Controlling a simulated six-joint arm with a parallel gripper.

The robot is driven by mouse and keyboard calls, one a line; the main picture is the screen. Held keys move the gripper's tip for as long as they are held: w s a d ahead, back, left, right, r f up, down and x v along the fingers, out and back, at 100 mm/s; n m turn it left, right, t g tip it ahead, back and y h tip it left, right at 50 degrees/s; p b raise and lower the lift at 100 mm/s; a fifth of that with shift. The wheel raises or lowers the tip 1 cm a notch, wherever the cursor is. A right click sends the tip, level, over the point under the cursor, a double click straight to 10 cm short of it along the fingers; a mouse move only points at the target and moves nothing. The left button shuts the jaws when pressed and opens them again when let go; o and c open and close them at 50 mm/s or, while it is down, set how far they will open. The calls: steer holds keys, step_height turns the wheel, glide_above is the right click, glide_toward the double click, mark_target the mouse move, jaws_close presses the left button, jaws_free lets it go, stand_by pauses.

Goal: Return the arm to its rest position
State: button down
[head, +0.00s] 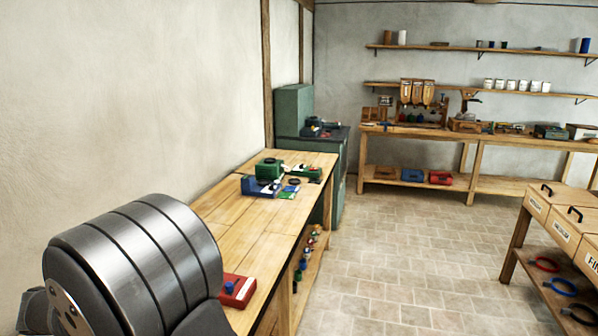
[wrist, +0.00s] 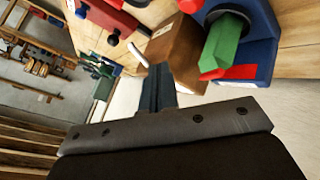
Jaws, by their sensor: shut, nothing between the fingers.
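My gripper (wrist: 157,80) shows in the wrist view, its dark fingers together with nothing between them. A brown wooden block (wrist: 178,48) is just beyond the fingertips; I cannot tell whether they touch it. Right of the block is a blue holder (wrist: 262,45) with a green piece (wrist: 224,42) and red parts. In the head view a large grey metal link of my arm fills the lower left; the gripper itself is not visible there.
A long wooden bench (head: 262,222) runs along the left wall with a red box (head: 238,290) near my arm. Green and blue machines (head: 265,180) stand farther along. A labelled drawer unit (head: 560,225) is at right. The tiled floor (head: 410,250) between is clear.

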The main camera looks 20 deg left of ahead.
steer(key=w+d+r+m+g+y, duration=0.2)
steer(key=w+d+r+m+g, duration=0.3)
steer(key=d+r+m+g, duration=0.45)
steer(key=s+a+f+m+g, duration=0.1)
steer(key=a+f+g, duration=0.1)
steer(key=a+f, duration=0.3)
steer(key=shift+s+a+f, duration=0.15)
steer(key=shift+a+f, duration=0.05)
steer(key=shift+f, duration=1.4)
